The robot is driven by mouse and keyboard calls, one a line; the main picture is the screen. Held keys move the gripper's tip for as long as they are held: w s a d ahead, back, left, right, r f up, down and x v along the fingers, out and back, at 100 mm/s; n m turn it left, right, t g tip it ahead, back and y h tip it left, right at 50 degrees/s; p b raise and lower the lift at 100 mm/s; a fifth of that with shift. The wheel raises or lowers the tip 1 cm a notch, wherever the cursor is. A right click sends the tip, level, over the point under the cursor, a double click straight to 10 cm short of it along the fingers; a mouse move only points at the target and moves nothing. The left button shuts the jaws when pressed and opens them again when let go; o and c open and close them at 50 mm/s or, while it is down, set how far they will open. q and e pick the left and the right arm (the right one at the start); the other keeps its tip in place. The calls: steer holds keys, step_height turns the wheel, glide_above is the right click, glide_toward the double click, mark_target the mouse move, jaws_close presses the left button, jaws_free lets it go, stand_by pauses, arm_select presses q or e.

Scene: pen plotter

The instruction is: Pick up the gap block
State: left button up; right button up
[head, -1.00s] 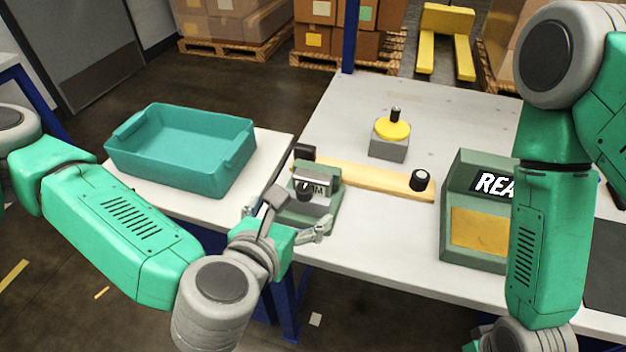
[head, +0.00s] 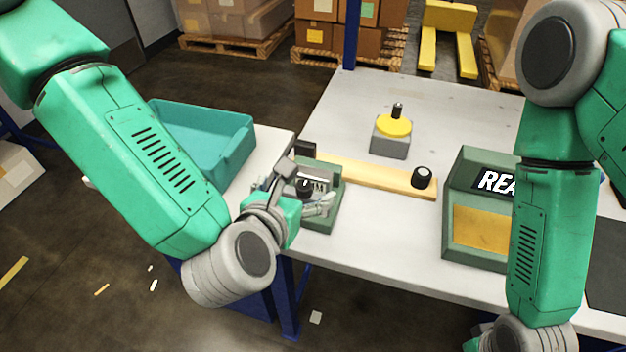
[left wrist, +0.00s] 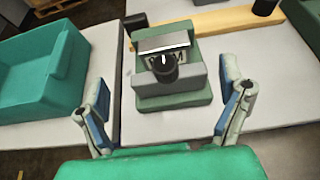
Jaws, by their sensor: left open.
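In the left wrist view the block (left wrist: 191,83) is upright, ahead of the fingers. My left gripper (head: 306,187) is open and empty at the block's near side. In the left wrist view its fingers (left wrist: 163,95) are spread wide, one to each side of the base. Part of the block is hidden in the head view by the gripper.
A wooden bar (head: 385,178) with a black knob lies just behind the base. A grey block with a yellow disc (head: 393,127) stands farther back. A green display box (head: 480,228) is right. A teal bin (head: 217,139) stands left on a lower surface.

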mark_target(311, 177)
arm_select(q)
steer(key=x, duration=0.9)
steer(key=shift+d+f, duration=0.1)
steer(key=shift+d, duration=0.15)
steer(key=shift+s, duration=0.1)
steer(key=c, duration=1.4)
